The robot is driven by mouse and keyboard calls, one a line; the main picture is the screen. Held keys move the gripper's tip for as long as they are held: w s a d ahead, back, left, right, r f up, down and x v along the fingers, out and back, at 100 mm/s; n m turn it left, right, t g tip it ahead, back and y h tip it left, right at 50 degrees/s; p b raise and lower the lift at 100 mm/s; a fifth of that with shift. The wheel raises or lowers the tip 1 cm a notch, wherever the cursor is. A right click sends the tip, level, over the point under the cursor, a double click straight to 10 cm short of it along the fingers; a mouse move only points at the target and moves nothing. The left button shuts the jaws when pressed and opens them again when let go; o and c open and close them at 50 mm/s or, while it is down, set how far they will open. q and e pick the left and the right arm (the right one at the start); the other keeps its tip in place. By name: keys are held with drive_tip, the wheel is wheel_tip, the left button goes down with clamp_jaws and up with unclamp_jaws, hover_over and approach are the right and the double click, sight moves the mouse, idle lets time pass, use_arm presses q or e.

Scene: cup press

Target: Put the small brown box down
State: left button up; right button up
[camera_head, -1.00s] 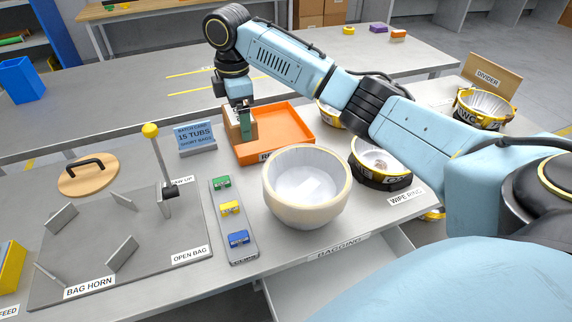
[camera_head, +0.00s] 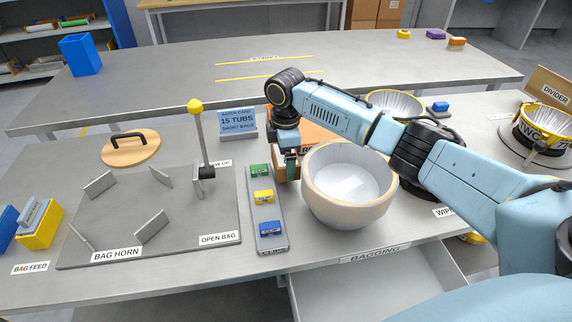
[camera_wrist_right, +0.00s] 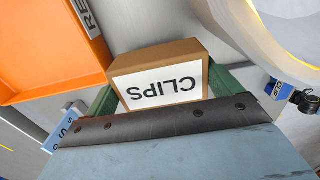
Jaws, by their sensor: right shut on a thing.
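The small brown box (camera_wrist_right: 188,50) has a white label reading CLIPS, upside down in the right wrist view. My right gripper (camera_head: 290,165) is shut on it, with a green finger on each side of the box. In the head view only a little of the box (camera_head: 279,172) shows; the gripper hides much of it. It is between the strip of coloured clips and the round bowl, in front of the orange tray. I cannot tell whether its underside touches the table. My left gripper is not in view.
The cream-rimmed bowl (camera_head: 350,212) stands close on the right. The clip strip (camera_head: 268,243) with green, yellow and blue clips lies on the left. The orange tray (camera_wrist_right: 45,45) and the batch card (camera_head: 238,124) are behind. The bag horn plate (camera_head: 190,225) is farther left.

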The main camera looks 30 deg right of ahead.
wheel_tip(320, 180, down, 2)
drive_tip(key=shift+f, duration=0.25)
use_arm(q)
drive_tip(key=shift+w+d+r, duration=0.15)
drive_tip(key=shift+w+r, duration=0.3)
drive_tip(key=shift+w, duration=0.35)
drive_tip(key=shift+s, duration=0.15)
use_arm(e)
drive_tip(key=shift+f, duration=0.1)
drive_tip(key=o, duration=0.7)
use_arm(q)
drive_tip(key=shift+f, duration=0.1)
use_arm(e)
drive_tip(key=shift+r, duration=0.3)
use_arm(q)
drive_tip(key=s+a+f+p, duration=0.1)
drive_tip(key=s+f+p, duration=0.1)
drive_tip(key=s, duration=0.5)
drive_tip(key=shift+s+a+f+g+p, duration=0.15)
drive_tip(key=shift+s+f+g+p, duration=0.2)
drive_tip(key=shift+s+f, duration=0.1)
use_arm(e)
wheel_tip(320, 180, up, 12)
drive_tip(key=shift+f, duration=0.1)
